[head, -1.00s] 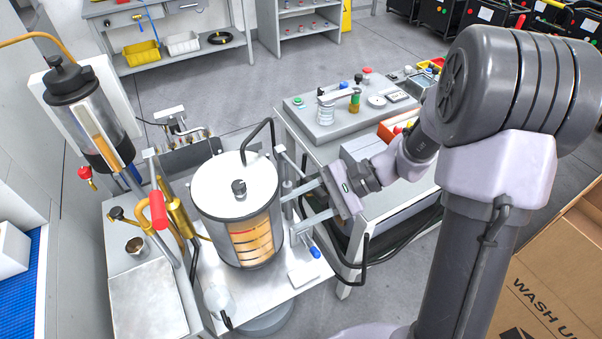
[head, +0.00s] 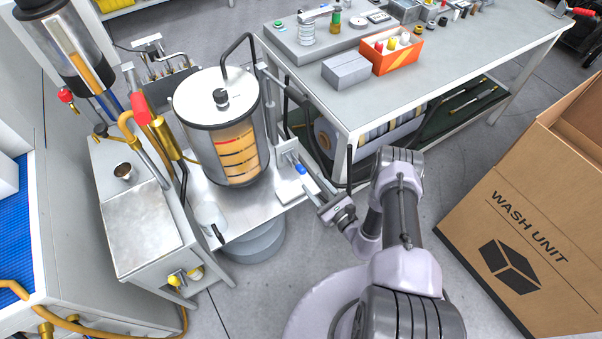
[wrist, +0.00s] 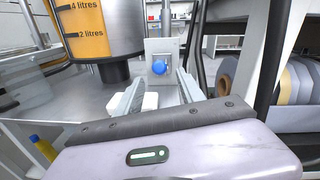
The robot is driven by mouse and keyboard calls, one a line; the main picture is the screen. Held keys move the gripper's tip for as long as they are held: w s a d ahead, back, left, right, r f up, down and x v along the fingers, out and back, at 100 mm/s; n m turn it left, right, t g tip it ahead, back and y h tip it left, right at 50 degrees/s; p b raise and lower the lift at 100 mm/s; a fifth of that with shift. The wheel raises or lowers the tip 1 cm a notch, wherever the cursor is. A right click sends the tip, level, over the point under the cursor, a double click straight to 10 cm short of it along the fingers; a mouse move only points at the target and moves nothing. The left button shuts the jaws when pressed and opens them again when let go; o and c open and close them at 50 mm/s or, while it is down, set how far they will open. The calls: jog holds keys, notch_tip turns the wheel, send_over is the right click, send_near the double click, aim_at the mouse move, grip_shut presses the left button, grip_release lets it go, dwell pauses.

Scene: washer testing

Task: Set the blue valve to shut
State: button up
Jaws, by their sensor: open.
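The blue valve (head: 300,169) is on a small grey bracket at the right edge of the metal bench, below and right of the cylindrical tank (head: 232,150). In the wrist view the blue valve (wrist: 159,67) shows end-on as a round knob in front of an upright plate. My gripper (head: 314,192) is open and empty, just in front of the valve and pointing at it. In the wrist view my gripper (wrist: 159,82) has one finger on either side of the knob's line, with the knob apparently beyond the tips. Contact cannot be told.
A grey worktable (head: 440,65) with an orange bin (head: 393,52) stands to the right. A cardboard box (head: 525,235) is on the floor at right. A white block (head: 292,194) lies beside the valve. A red-handled lever (head: 140,108) and a yellow valve (head: 174,281) are at left.

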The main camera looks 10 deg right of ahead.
aim_at(301, 169)
jog(key=b+x, duration=0.2)
jog(key=x, duration=0.6)
jog(key=shift+w, duration=0.1)
grip_shut()
dwell(1.0)
